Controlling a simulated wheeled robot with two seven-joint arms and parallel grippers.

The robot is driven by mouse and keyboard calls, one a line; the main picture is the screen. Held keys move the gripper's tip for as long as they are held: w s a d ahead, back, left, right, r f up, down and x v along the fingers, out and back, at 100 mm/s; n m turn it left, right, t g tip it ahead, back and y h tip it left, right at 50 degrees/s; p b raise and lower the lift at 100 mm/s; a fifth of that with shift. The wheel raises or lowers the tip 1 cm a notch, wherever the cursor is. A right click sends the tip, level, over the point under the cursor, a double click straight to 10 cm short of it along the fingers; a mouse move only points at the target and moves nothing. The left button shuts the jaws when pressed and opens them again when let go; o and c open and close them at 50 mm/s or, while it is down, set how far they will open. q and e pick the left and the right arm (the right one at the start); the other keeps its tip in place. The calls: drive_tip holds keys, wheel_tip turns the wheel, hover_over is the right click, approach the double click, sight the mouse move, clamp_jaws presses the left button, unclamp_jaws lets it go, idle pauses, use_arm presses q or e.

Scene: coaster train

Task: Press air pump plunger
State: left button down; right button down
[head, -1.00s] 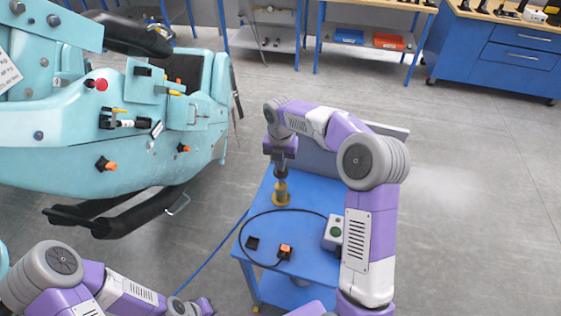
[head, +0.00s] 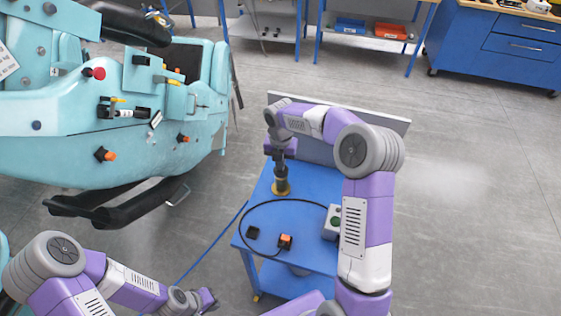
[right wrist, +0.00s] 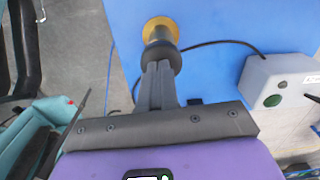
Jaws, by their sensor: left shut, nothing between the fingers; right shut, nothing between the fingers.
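The air pump stands upright on the blue cart, with a dark cylindrical upper part (head: 281,176) and a yellow round base (head: 281,190). In the right wrist view its dark top (right wrist: 160,52) and yellow base (right wrist: 160,25) lie just beyond my fingertips. My right gripper (head: 280,158) is shut and empty, pointing down directly above the pump. Its fingertips (right wrist: 158,68) overlap the dark top and appear to touch it. How far the plunger is down cannot be told. My left gripper (head: 210,301) is shut and empty, low in the head view.
The blue cart (head: 310,215) also carries a grey box with a green button (head: 332,222), an orange-and-black connector (head: 285,242) and a black cable. The teal coaster car (head: 100,160) stands to the left. Shelves and a blue cabinet (head: 510,45) are at the back.

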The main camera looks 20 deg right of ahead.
wheel_tip(320, 180, up, 4)
drive_tip(key=p, duration=0.3)
drive_tip(key=shift+s+r, duration=0.1)
drive_tip(key=shift+r, duration=0.1)
wheel_tip(320, 180, up, 10)
drive_tip(key=shift+f, duration=0.25)
idle(1.8)
wheel_tip(320, 180, up, 4)
drive_tip(key=r+m+t+h+b, duration=0.1)
drive_tip(key=m+t+h+b, duration=0.1)
drive_tip(key=m, duration=2.9)
hover_over(278, 173)
drive_tip(key=s, duration=0.1)
drive_tip(key=m, duration=0.5)
drive_tip(key=shift+s+a+t+b, duration=0.3)
drive_tip(key=shift+s+t, duration=0.05)
drive_tip(key=shift+t, duration=0.05)
